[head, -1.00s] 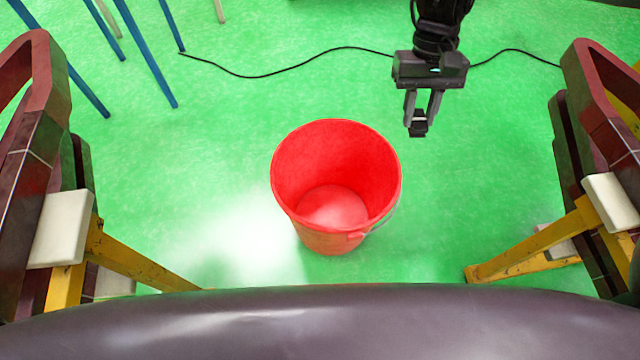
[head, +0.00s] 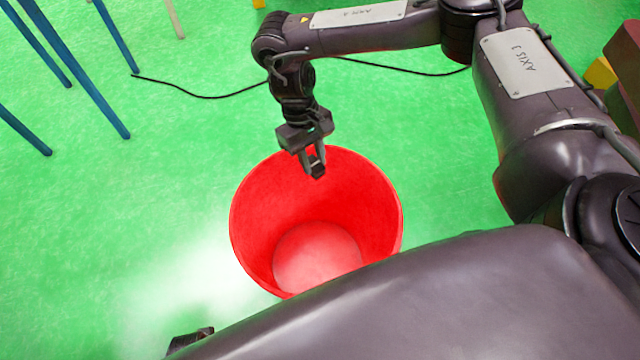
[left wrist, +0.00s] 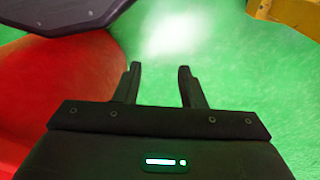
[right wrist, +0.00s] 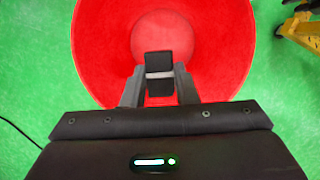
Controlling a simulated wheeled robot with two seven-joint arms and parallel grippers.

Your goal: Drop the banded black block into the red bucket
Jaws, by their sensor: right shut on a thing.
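The red bucket (head: 250,215) stands upright on the green floor, open at the top. It fills the upper middle of the right wrist view (right wrist: 90,50) and shows at the left of the left wrist view (left wrist: 70,85). My right gripper (head: 314,164) is over the bucket's far part and shut on the black block (head: 317,170). In the right wrist view the block (right wrist: 158,66) has a light band and sits between the fingertips, with the bucket's inside behind it. In the left wrist view my left gripper (left wrist: 158,80) is open and empty, beside the bucket.
Blue legs (head: 85,65) of some furniture stand at the upper left. A black cable (head: 200,96) lies on the floor behind the bucket. Yellow and dark red parts (head: 622,60) are at the upper right. The floor left of the bucket is clear.

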